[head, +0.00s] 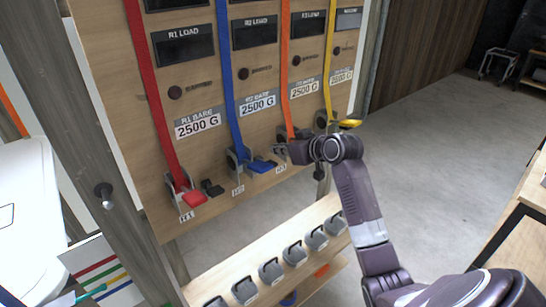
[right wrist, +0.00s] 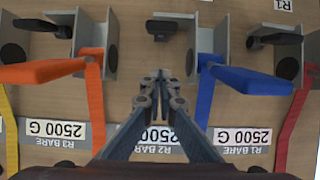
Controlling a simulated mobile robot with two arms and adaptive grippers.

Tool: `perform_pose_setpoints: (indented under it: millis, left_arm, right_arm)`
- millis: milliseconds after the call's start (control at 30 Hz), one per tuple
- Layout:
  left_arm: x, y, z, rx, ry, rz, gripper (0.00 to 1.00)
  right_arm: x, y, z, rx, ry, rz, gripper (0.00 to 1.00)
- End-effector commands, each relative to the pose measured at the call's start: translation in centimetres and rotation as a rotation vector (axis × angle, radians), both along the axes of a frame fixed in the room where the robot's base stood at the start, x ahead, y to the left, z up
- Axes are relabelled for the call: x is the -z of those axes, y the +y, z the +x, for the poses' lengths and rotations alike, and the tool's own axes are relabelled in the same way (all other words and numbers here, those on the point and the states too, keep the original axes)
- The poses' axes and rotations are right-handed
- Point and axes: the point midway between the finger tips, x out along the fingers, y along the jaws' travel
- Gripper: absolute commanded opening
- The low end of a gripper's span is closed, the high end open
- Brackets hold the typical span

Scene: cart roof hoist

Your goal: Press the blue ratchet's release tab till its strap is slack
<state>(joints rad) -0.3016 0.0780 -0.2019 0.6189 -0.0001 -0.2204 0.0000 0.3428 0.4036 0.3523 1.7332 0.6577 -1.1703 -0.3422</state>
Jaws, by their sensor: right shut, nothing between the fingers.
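The blue ratchet (head: 238,163) is on the upright wooden board, with its blue handle (head: 262,166) sticking out and the blue strap (head: 230,90) running straight up from it. In the right wrist view, which shows the board upside down, its grey bracket (right wrist: 205,45) and blue handle (right wrist: 250,80) are right of my fingers. The small black release tab (right wrist: 160,27) stands beside the bracket, just beyond my fingertips in the picture. My right gripper (right wrist: 160,76) is shut and empty; I cannot tell if it touches the tab. My left gripper is out of view.
The red ratchet (head: 185,193) is left of the blue one; the orange strap (head: 286,80) and yellow strap (head: 328,60) are right. A shelf with several grey clips (head: 271,271) is below the board. Open floor (head: 430,150) lies to the right.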

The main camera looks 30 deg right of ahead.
Motion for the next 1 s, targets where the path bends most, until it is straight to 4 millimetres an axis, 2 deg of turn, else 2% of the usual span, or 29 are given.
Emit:
perform_pose_setpoints:
  millis: [100, 233, 333, 500, 1000]
  left_arm:
    - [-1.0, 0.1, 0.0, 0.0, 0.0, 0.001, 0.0]
    - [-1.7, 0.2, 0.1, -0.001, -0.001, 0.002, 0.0]
    - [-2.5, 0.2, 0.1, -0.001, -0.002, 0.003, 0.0]
    - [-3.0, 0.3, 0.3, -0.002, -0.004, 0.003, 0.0]
    - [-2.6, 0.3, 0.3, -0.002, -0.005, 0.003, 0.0]
  right_arm:
    - [0.7, 0.2, 1.9, 0.0, 0.001, 0.004, 0.0]
    - [1.9, 0.4, 3.3, -0.002, 0.004, 0.003, 0.0]
    - [3.6, 0.3, 2.5, 0.0, 0.005, 0.004, 0.0]
    - [5.1, 0.2, 2.2, 0.001, 0.001, 0.002, 0.0]
    - [5.9, 0.2, 2.1, 0.0, -0.007, -0.001, 0.0]
